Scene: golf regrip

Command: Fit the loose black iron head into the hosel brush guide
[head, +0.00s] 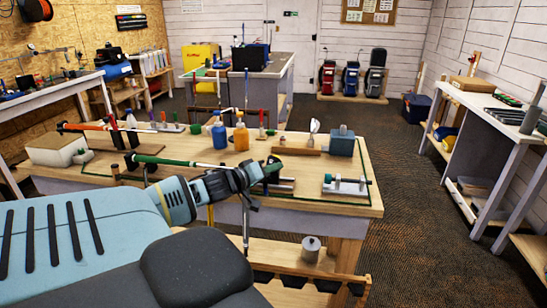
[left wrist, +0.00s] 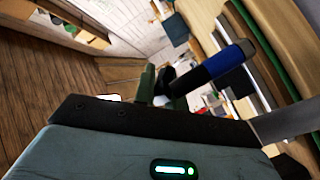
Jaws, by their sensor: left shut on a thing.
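My left gripper (head: 272,168) reaches in from the left over the front of the workbench, above its right half. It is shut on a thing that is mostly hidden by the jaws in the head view. In the left wrist view a blue and black cylindrical piece (left wrist: 212,68) sticks out beyond the dark fingers (left wrist: 165,88); I cannot tell whether it is part of the held thing. I cannot make out the black iron head for sure. A small white fixture with a green end (head: 345,186) sits at the bench's right front; I cannot tell whether it is the hosel brush guide. My right gripper is out of view.
The workbench (head: 350,208) carries a green-gripped club (head: 170,161), blue (head: 219,133) and orange (head: 241,136) bottles, a wooden block (head: 295,150) and a grey-blue box (head: 341,146). A shelf with a small canister (head: 311,248) lies below. Carpet to the right is clear.

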